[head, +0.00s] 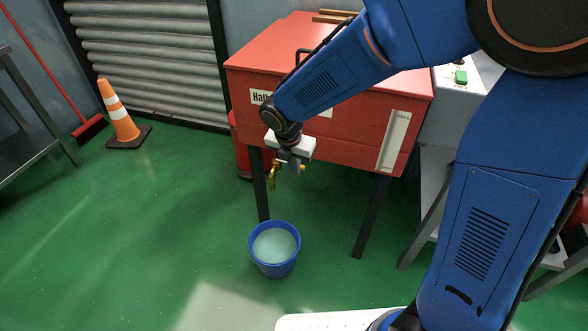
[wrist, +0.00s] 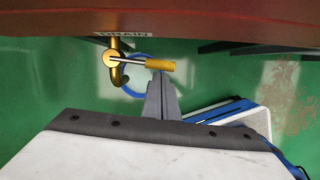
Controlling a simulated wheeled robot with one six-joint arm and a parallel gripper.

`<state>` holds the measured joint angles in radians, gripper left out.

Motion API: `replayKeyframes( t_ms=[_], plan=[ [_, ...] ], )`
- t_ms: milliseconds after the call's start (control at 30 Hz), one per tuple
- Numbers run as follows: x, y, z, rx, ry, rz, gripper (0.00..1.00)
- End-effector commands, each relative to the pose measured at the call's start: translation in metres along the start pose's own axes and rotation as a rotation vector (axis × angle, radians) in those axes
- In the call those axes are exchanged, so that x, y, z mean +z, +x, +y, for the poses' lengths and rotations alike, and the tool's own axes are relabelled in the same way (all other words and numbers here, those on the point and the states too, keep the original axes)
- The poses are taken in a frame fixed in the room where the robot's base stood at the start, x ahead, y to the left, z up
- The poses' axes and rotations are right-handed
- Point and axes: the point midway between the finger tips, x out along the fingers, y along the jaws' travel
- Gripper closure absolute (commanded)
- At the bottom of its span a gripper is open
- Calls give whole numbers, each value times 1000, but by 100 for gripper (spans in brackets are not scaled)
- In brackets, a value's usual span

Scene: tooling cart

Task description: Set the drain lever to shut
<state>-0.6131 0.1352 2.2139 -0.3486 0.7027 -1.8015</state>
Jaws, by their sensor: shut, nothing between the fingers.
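The drain lever (wrist: 160,66) has a yellow grip on a thin metal rod and points right, crosswise to the spout, in the wrist view. It joins the brass drain tap (wrist: 113,62) under the DRAIN label. My gripper (head: 290,168) is shut and empty. In the wrist view its fingertips (wrist: 162,76) end right at the lever's grip; I cannot tell whether they touch it. My gripper hides part of the lever in the head view.
The red tank (head: 345,130) stands on dark legs, with a level gauge marked FULL (head: 393,140). A blue bucket (head: 275,265) holding pale liquid stands on the green floor below the tap. An orange cone (head: 121,118) stands far left. The floor left of the bucket is clear.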

Motion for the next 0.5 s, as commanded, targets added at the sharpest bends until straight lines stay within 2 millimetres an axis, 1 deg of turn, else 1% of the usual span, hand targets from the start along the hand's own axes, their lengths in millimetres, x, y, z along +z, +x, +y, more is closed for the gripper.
replayKeyframes(
  t_ms=[167,400,500],
  plan=[
    [2,0,0,0,1,0,100],
    [20,3,-2,0,3,0,100],
    [21,3,-2,1,1,-2,100]
  ],
)
